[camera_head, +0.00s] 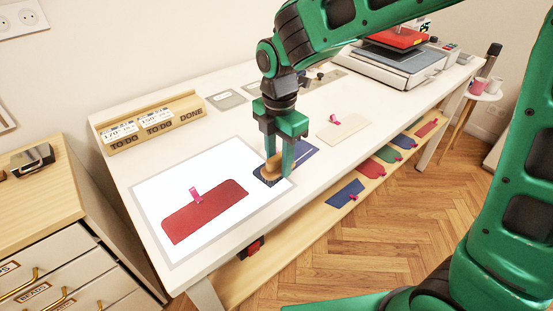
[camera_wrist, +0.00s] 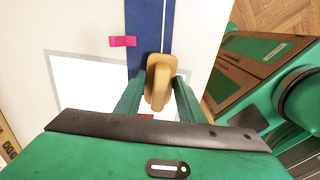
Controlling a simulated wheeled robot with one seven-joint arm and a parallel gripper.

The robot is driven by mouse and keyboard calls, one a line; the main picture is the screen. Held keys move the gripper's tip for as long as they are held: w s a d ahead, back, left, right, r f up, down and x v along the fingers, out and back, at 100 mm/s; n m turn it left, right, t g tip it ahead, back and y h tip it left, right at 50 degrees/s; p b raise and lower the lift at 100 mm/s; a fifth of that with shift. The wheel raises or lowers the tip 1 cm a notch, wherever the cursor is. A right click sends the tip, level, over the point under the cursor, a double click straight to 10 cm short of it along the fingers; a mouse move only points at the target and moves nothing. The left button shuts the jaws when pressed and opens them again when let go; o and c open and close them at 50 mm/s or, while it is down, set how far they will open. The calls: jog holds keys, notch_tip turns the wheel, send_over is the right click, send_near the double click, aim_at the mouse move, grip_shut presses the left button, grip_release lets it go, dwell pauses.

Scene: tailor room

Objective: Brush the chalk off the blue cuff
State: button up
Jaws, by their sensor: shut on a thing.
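The blue cuff (camera_head: 307,152) lies flat on the white table, partly hidden under my gripper. It also shows in the wrist view (camera_wrist: 143,50), with a thin white chalk line (camera_wrist: 164,25) running lengthwise along it. A pink clip (camera_wrist: 122,41) sits at its left edge there. My gripper (camera_head: 274,170) points down and is shut on a tan wooden brush (camera_wrist: 158,82), which is at the near end of the cuff. The brush's lower end looks very close to the cuff; I cannot tell whether it touches.
A white, grey-edged mat (camera_head: 165,186) bears a red piece (camera_head: 205,212) with a pink clip. A beige piece (camera_head: 342,128) lies beyond the cuff. A wooden card holder (camera_head: 152,121) and a press (camera_head: 395,62) stand farther back. Several coloured pieces lie on the lower shelf (camera_head: 300,237).

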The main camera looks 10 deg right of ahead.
jog(key=shift+w+d, duration=0.15)
jog(key=shift+d, duration=0.05)
jog(key=shift+w+d+f, duration=0.1)
jog(key=shift+w+d, duration=0.35)
jog(key=shift+d, duration=0.1)
jog(key=shift+d, duration=0.15)
jog(key=shift+w+d, duration=0.5)
jog(key=shift+w+d, duration=0.5)
jog(key=shift+d, duration=0.05)
dwell(0.4)
jog(key=shift+w+d, duration=0.5)
jog(key=shift+d, duration=0.05)
